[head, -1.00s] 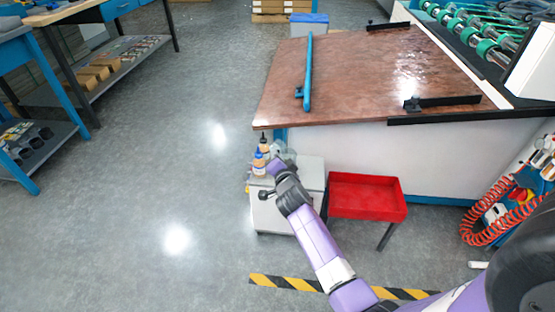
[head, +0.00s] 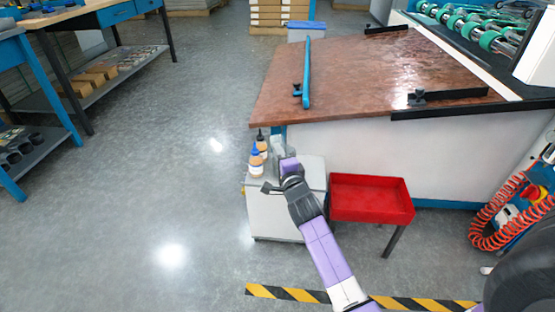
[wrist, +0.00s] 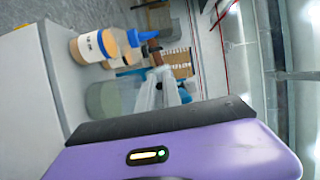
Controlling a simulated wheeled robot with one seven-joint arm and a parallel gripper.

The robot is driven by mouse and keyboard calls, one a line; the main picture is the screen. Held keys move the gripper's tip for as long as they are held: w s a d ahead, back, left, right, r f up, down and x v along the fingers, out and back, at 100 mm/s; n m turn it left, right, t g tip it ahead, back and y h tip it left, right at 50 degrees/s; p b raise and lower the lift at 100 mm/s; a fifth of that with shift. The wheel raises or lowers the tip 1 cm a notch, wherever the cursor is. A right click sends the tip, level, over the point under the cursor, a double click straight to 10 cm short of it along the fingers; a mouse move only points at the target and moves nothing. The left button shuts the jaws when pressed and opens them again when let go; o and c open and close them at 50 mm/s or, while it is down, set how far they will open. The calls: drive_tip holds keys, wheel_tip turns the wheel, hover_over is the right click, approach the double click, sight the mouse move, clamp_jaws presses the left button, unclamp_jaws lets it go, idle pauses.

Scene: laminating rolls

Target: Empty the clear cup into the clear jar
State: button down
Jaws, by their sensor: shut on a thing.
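My gripper (head: 283,152) is over the far part of a small white cabinet (head: 270,222), just right of the bottles there. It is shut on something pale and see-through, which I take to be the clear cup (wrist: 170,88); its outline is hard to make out. A greyish see-through vessel (wrist: 103,100), likely the clear jar, stands on the cabinet beside the bottles in the sideways wrist view. My gripper partly hides this area in the head view. I cannot tell what is inside either vessel.
A blue-capped bottle (head: 256,166) and a dark-capped bottle (head: 261,143) stand close to the left of my gripper. A red tray (head: 371,200) stands right of the cabinet. A large brown-topped table (head: 370,75) rises behind. Open floor lies left.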

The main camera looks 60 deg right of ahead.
drive_tip(key=shift+s+f+m+t+h+b, duration=0.15)
drive_tip(key=shift+m+b, duration=0.3)
drive_tip(key=shift+b, duration=0.7)
drive_tip(key=shift+r+m+t+h+b, duration=0.15)
drive_tip(key=shift+m+b, duration=0.3)
drive_tip(key=shift+b, duration=0.65)
drive_tip(key=r+p, duration=0.1)
drive_tip(key=p, duration=0.2)
drive_tip(key=shift+n, duration=0.3)
drive_tip(key=n+p, duration=0.1)
drive_tip(key=p, duration=0.2)
drive_tip(key=r+n+g+y+p, duration=0.1)
drive_tip(key=n+p, duration=0.1)
drive_tip(key=p, duration=0.1)
drive_tip(key=shift+f+n+g+p, duration=0.2)
drive_tip(key=shift+n+g+p, duration=0.1)
drive_tip(key=shift+n+p, duration=0.15)
drive_tip(key=w+r+n+g+p, duration=0.1)
drive_tip(key=n+p, duration=0.1)
drive_tip(key=n, duration=0.1)
drive_tip(key=w+a+r+n+g+p, duration=0.1)
drive_tip(key=n+g+p, duration=0.1)
drive_tip(key=n, duration=0.1)
drive_tip(key=w+n+g+p, duration=0.1)
drive_tip(key=n+g+p, duration=0.1)
drive_tip(key=n, duration=0.1)
drive_tip(key=shift+w+a+r, duration=0.2)
drive_tip(key=shift+w+r, duration=0.15)
drive_tip(key=shift+r, duration=0.05)
